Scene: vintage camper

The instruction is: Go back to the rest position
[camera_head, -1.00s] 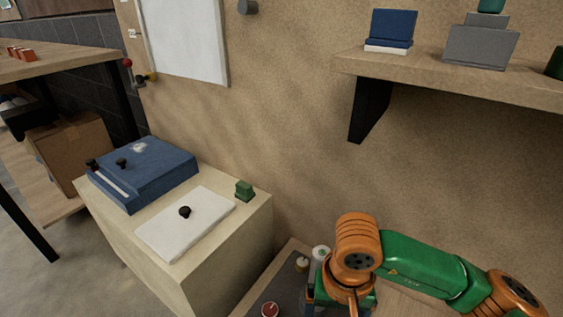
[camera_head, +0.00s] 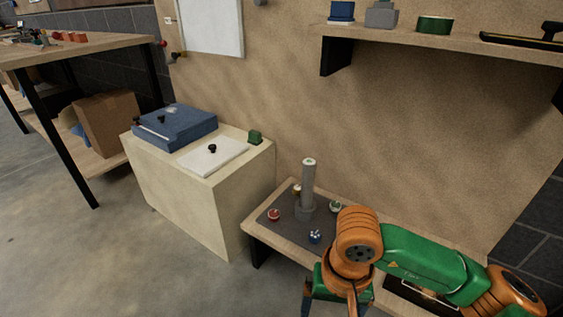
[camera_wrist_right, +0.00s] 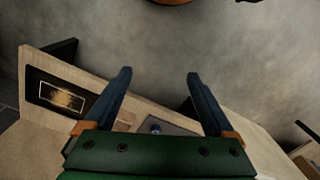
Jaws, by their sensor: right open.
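My right arm comes in from the right in the head view, its green and orange links bent over the low table. Its gripper (camera_head: 333,304) hangs at the bottom edge of that view, in front of the table's front edge, and is partly cut off. In the right wrist view the two dark fingers of the gripper (camera_wrist_right: 159,75) are spread apart with nothing between them. Grey floor shows beyond the fingertips. My left gripper is in neither view.
The low table (camera_head: 253,228) holds a grey post (camera_head: 308,184), a red-topped round item (camera_head: 274,214) and a small blue item (camera_head: 315,237). A cream cabinet (camera_head: 180,206) stands left of it. A wall shelf (camera_head: 440,43) is above. Floor (camera_head: 100,260) at front left is clear.

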